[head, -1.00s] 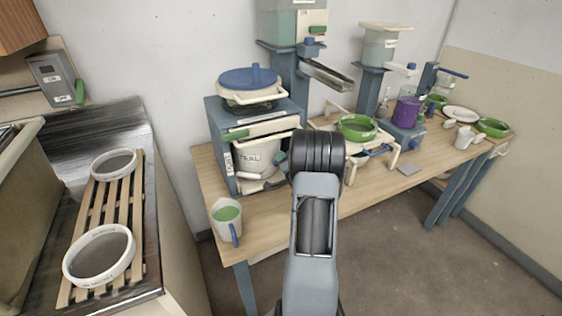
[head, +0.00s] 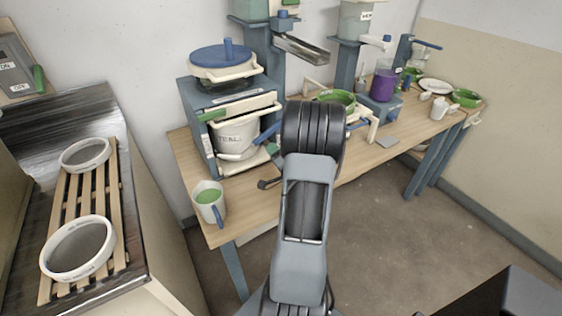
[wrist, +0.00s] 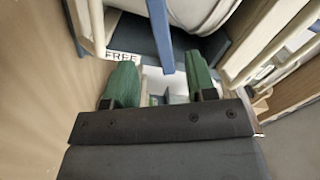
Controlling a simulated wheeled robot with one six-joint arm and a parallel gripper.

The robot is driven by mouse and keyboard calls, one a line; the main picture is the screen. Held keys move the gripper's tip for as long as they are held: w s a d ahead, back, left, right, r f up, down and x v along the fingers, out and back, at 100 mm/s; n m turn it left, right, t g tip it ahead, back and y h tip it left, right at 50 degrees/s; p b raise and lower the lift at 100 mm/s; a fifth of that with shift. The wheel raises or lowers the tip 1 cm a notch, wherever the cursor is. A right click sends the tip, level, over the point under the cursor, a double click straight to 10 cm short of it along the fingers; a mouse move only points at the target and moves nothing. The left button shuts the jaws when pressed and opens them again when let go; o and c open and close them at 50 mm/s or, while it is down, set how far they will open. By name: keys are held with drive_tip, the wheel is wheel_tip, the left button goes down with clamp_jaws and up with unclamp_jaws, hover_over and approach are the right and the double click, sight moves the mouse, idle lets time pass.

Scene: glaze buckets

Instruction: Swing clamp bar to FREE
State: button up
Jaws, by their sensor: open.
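In the wrist view, my gripper (wrist: 160,66) is open, with green fingers spread apart. A blue bar (wrist: 160,32), which looks like the clamp bar, comes down from the top and its end shows between the fingers, with gaps on both sides. A label reading FREE (wrist: 122,56) lies just beyond the left finger. In the head view, a blue piece (head: 267,134) shows at the right side of the blue-grey stand (head: 197,128), beside my arm; I cannot tell if it is the same bar. My arm hides most of the gripper there.
A white bucket (head: 236,138) sits inside the stand, under a cream bar (head: 250,108) with a green end. A mug with green glaze (head: 209,201) stands at the table's front left. Green bowls (head: 466,98) and a purple container (head: 383,84) are farther right.

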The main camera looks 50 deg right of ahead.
sight(253, 141)
drive_tip(key=shift+v, duration=2.05)
